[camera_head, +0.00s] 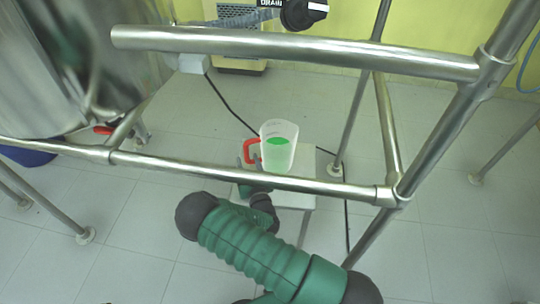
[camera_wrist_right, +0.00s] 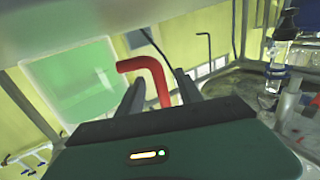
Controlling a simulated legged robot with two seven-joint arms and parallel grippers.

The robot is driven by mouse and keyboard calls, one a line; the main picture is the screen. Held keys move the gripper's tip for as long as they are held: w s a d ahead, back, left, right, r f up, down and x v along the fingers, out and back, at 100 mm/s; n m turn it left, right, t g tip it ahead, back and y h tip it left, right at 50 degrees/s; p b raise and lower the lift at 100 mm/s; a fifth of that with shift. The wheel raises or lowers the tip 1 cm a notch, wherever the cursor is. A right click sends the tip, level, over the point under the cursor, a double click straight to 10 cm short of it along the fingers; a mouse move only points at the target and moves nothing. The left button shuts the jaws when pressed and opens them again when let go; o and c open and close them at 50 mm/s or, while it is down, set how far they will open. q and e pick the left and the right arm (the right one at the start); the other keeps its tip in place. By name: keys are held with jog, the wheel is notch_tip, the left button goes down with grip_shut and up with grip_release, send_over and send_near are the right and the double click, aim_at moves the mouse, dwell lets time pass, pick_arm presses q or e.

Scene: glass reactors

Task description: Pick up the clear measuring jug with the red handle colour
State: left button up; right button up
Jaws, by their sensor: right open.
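The clear measuring jug (camera_head: 279,155) holds green liquid and stands upright on a small white stool (camera_head: 299,199). Its red handle (camera_head: 251,152) points left. My right gripper (camera_head: 249,167) is at the handle, below the metal frame's lower bar. In the right wrist view, the red handle (camera_wrist_right: 152,76) lies between the two dark, open fingers of my right gripper (camera_wrist_right: 159,84), with a gap on each side. The jug's body (camera_wrist_right: 78,82) is to the left there, large and close. My left gripper is not in view.
A metal frame bar (camera_head: 290,183) crosses in front of the stool, above my right forearm. A higher bar (camera_head: 290,46) and upright legs stand around it. A steel vessel (camera_head: 75,65) is at the left. A black cable (camera_head: 232,110) lies on the tiled floor.

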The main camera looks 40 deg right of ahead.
grip_shut()
dwell(1.3)
jog(key=shift+r, duration=0.15)
